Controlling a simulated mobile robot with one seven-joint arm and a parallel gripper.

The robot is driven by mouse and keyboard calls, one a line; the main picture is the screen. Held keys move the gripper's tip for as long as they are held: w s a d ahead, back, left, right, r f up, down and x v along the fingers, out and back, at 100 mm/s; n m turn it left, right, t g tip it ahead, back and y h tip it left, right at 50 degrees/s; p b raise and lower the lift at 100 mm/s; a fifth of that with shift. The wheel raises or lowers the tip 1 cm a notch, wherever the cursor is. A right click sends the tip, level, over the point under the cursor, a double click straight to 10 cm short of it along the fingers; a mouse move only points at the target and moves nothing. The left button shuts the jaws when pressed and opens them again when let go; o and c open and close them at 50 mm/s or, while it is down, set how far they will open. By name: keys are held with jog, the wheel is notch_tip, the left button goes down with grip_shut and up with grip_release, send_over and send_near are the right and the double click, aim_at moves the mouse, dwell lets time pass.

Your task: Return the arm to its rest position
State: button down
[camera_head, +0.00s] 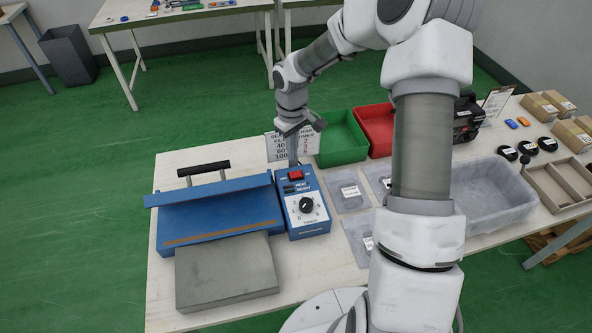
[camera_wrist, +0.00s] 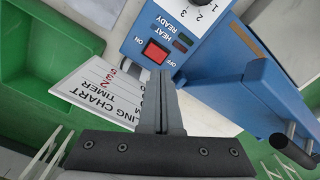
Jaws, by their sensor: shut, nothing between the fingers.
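My arm (camera_head: 420,150) rises from the lower right of the head view, bends at the top and reaches down to the left. My gripper (camera_head: 294,160) points down over the back end of the blue control box (camera_head: 305,208) of the sealer. In the wrist view its fingers (camera_wrist: 160,80) are together with nothing between them, and they overlap the sealing chart card (camera_wrist: 105,95) near the box's red switch (camera_wrist: 155,52). I cannot tell whether the fingertips touch anything.
The blue sealer (camera_head: 220,210) with its raised lever and a grey block (camera_head: 226,272) stand left. A green bin (camera_head: 342,140), a red bin (camera_head: 374,128), bags (camera_head: 345,192) and a clear tub (camera_head: 490,195) are close around the arm. Green floor (camera_head: 80,200) lies open at left.

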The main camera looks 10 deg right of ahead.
jog(key=shift+r, duration=0.1)
jog(key=s+d+r+m+t+h, duration=0.1)
jog(key=s+r, duration=0.5)
jog(key=r, duration=0.4)
jog(key=s+r+m+t+h, duration=0.1)
jog(key=s+r+m, duration=0.1)
jog(key=s+r, duration=0.55)
jog(key=s+r+m+t+y, duration=0.1)
jog(key=s+r, duration=0.2)
jog(key=s, duration=0.3)
jog(key=s+a+r+m+t+y, duration=0.1)
jog(key=s+r+m+t, duration=0.1)
jog(key=s+r, duration=0.2)
jog(key=s, duration=0.3)
jog(key=shift+s+r+t, duration=0.25)
jog(key=shift+t, duration=0.05)
jog(key=shift+w, duration=0.1)
